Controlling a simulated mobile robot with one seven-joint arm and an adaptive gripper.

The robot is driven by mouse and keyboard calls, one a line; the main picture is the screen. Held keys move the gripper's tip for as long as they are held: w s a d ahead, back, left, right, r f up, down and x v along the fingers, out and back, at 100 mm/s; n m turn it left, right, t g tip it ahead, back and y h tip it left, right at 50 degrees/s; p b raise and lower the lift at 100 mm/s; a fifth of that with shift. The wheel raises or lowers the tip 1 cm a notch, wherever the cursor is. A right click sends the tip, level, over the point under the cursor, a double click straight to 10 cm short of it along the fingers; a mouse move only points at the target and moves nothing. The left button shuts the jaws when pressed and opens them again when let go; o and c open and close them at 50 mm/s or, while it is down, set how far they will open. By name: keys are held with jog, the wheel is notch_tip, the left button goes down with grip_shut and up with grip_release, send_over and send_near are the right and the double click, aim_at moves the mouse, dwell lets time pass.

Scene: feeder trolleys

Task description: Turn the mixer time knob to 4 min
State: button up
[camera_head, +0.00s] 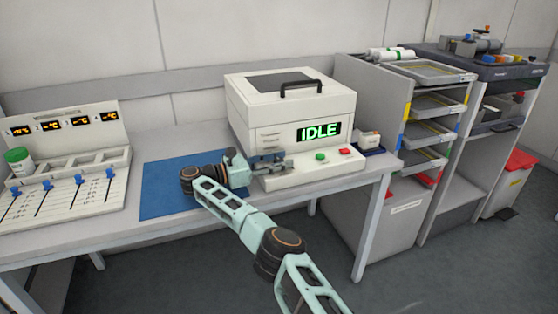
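The mixer (290,112) is a white box with a black lid handle, standing on the grey bench. Its display (319,131) reads IDLE in green. A green button (320,157) and a red button (345,151) sit on its lower front ledge. My gripper (284,165) reaches in from the left, at the left part of this ledge. The time knob cannot be made out; my gripper covers that part of the ledge. At this size I cannot tell whether the fingers are open, shut or touching anything.
A blue mat (165,203) lies under my wrist. A panel with blue sliders (72,190) and a green-capped jar (19,160) stand at the left. A small white device (368,138) is right of the mixer. Shelves with trays (436,105) stand farther right.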

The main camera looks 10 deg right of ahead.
jog(key=shift+a+r, duration=0.1)
jog(key=shift+a, duration=0.15)
jog(key=shift+v, duration=3.65)
